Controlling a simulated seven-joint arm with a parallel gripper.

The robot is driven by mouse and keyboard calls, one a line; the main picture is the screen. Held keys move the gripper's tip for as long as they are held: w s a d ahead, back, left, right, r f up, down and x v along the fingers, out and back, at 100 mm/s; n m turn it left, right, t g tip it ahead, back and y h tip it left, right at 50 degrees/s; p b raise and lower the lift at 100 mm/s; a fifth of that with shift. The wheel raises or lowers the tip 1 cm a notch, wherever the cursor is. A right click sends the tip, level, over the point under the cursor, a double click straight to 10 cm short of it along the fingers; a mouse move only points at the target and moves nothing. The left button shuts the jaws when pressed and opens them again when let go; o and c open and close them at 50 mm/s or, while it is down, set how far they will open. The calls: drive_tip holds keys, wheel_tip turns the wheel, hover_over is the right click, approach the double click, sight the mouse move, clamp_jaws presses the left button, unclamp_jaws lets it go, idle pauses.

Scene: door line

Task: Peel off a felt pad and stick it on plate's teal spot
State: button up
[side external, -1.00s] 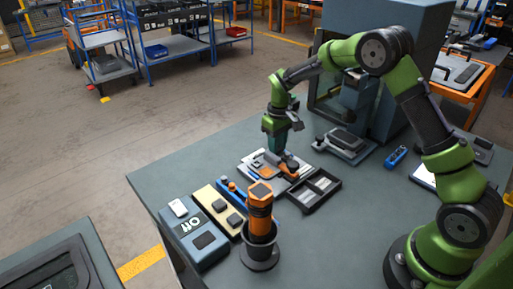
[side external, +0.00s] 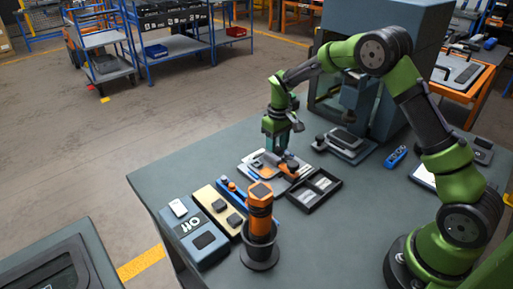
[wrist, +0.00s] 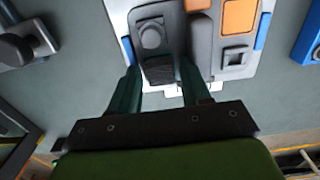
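My gripper (side external: 276,148) is over the light work fixture (side external: 252,160) near the middle of the bench, pointing down. In the wrist view its two dark green fingers (wrist: 160,68) stand apart, with a small dark block (wrist: 158,75) showing between them. Gaps show beside the block, and I see no clear grip on it. The fixture (wrist: 222,74) carries a grey round knob, an orange square and a dark square recess. I cannot make out which piece is a felt pad, and no teal spot is discernible.
A black divided tray (side external: 314,190) lies right of the fixture. An orange-and-black cylinder (side external: 260,208) stands in a dark holder in front. A blue-grey box (side external: 194,236) and a tan block (side external: 219,207) lie at front left. A large machine (side external: 400,60) stands behind.

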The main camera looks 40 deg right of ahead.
drive_tip(key=shift+o, duration=0.6)
drive_tip(key=shift+a, duration=0.1)
drive_tip(key=shift+r, duration=0.1)
wheel_tip(320, 180, up, 17)
drive_tip(key=shift+d, duration=0.2)
drive_tip(key=shift+w+f, duration=0.1)
drive_tip(key=shift+f, duration=0.1)
